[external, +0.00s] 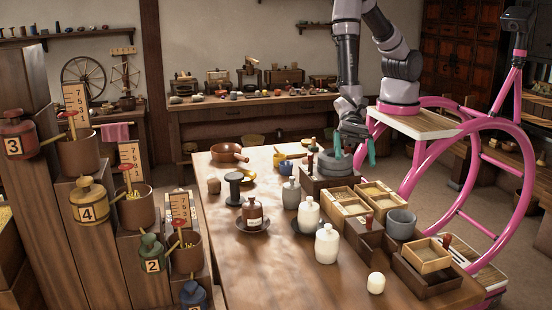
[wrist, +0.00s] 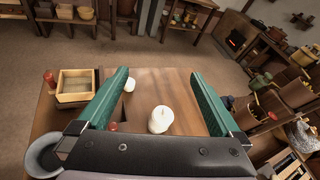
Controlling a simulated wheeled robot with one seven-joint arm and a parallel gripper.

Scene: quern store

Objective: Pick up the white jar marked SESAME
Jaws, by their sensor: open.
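Two white jars stand on the wooden table in the external view: one on a dark saucer (external: 308,213) and one nearer the camera (external: 327,244). No SESAME lettering is readable on either, so I cannot tell which is marked. In the wrist view a white jar (wrist: 160,119) shows between the fingers, farther down on the table, not touched. My gripper (external: 354,151) is open and empty, above the far right part of the table near a grey round stone (external: 333,163). Its green fingers also show spread in the wrist view (wrist: 160,74).
A small white pot (external: 376,283) stands near the front edge. A brown labelled jar (external: 252,213) and a grey jar (external: 291,193) stand left of the white jars. Wooden boxes of grain (external: 347,201) and a grey mortar (external: 401,223) crowd the right side. The table's front left is clear.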

